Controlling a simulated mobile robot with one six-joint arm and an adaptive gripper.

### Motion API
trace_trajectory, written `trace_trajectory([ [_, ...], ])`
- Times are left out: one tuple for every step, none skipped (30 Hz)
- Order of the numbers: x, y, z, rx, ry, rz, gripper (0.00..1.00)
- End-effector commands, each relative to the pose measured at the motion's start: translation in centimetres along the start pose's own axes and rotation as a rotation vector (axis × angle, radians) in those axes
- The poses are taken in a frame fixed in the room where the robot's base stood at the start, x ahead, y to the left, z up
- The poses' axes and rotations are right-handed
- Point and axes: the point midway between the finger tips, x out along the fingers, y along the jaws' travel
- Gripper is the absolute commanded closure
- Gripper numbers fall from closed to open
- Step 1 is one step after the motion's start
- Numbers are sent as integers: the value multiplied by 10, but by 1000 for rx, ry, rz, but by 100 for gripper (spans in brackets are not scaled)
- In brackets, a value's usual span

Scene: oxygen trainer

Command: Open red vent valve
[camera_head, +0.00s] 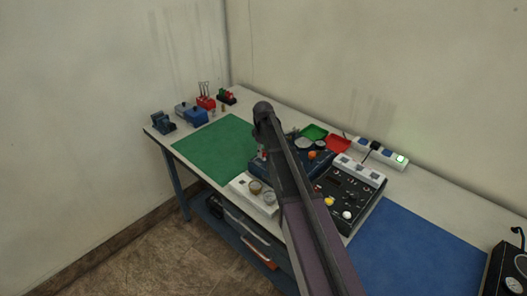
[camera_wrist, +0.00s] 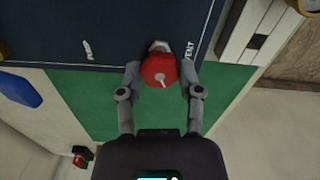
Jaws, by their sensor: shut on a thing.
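The red vent valve knob (camera_wrist: 158,71) shows in the wrist view, round with a white pointer line on its face. It sits near the edge of the dark blue panel (camera_wrist: 110,25), beside a white label that ends in "ENT". My gripper (camera_wrist: 160,78) has one finger on each side of the knob and is shut on it. The pointer line runs nearly up and down in the wrist view, with a slight tilt. In the head view, my arm crosses the middle and hides my gripper and most of the panel (camera_head: 322,165).
A green mat (camera_head: 215,148) lies left of the panel. A white unit with gauges (camera_head: 254,194) stands in front, and a black control box (camera_head: 350,192) stands to the right. Red and green trays (camera_head: 338,144) and a power strip (camera_head: 380,152) are behind. A blue mat (camera_head: 425,255) is clear.

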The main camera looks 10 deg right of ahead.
Motion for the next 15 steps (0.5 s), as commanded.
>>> trace_trajectory([
  [0,1,-1,-27,2,2,100],
  [0,1,-1,-42,2,2,100],
  [0,1,-1,-61,2,2,100],
  [0,1,-1,-72,2,2,100],
  [0,1,-1,-84,2,2,100],
  [0,1,-1,-96,2,3,100],
  [0,1,-1,-103,2,3,100],
  [0,1,-1,-110,2,3,100],
  [0,1,-1,-118,2,3,100],
  [0,1,-1,-122,2,3,100],
  [0,1,-1,-125,2,3,100],
  [0,1,-1,-128,2,3,100],
  [0,1,-1,-129,2,3,100],
  [0,1,-1,-130,2,3,100],
  [0,1,-1,-131,2,3,100],
])
